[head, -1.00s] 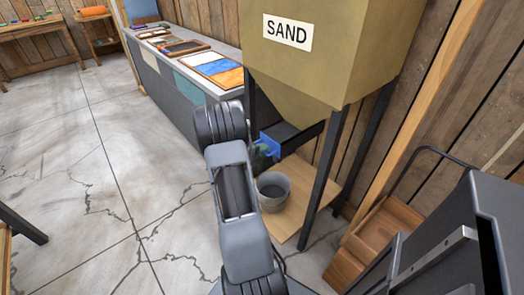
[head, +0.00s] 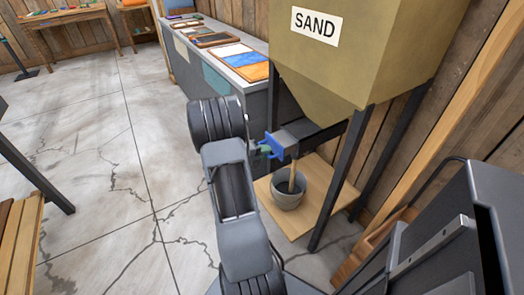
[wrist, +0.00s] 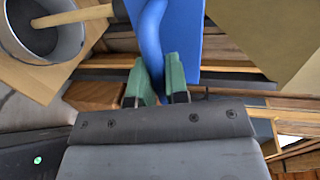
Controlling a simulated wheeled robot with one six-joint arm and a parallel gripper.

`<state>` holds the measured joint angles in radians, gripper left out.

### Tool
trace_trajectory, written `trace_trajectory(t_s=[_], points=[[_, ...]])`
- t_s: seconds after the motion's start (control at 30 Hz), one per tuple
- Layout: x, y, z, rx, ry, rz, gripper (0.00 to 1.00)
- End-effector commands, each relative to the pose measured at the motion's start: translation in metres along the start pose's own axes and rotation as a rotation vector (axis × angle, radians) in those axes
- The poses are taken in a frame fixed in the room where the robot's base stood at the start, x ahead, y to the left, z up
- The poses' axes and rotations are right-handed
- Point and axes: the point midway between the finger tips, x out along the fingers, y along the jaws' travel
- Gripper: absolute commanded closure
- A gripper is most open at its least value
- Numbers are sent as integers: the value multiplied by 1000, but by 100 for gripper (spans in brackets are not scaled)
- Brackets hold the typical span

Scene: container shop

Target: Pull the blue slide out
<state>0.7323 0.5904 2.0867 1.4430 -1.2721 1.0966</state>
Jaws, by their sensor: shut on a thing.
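The blue slide (head: 276,144) is at the outlet of the sand hopper (head: 372,50). It sticks out toward my arm. In the wrist view the blue slide (wrist: 183,38) shows a flat plate and a rounded handle. My gripper (wrist: 154,82) has green fingers shut on that handle. In the head view my gripper (head: 262,150) is partly hidden by my arm. A tan stream of sand (head: 292,178) falls from the outlet into the grey bucket (head: 287,197). The sand stream (wrist: 75,15) and bucket (wrist: 72,42) also show in the wrist view.
The bucket stands on a wooden board (head: 305,228) between the hopper's dark legs (head: 341,180). A long grey counter (head: 230,80) with coloured panels runs behind. A wooden bench (head: 20,240) stands at left. The cracked concrete floor between is open.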

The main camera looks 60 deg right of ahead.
Motion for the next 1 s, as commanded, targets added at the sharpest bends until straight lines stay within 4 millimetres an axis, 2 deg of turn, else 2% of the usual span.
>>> trace_trajectory(t_s=[0.2,0.23,0.47,0.77,0.87,1.0], points=[[-4,2,1,-2,-5,4,100],[-4,2,1,-3,-5,4,84],[-2,2,0,-2,-1,3,62],[-5,1,0,-1,-1,2,61],[-15,0,1,-1,-4,2,61],[-40,0,2,-1,-8,2,61]])
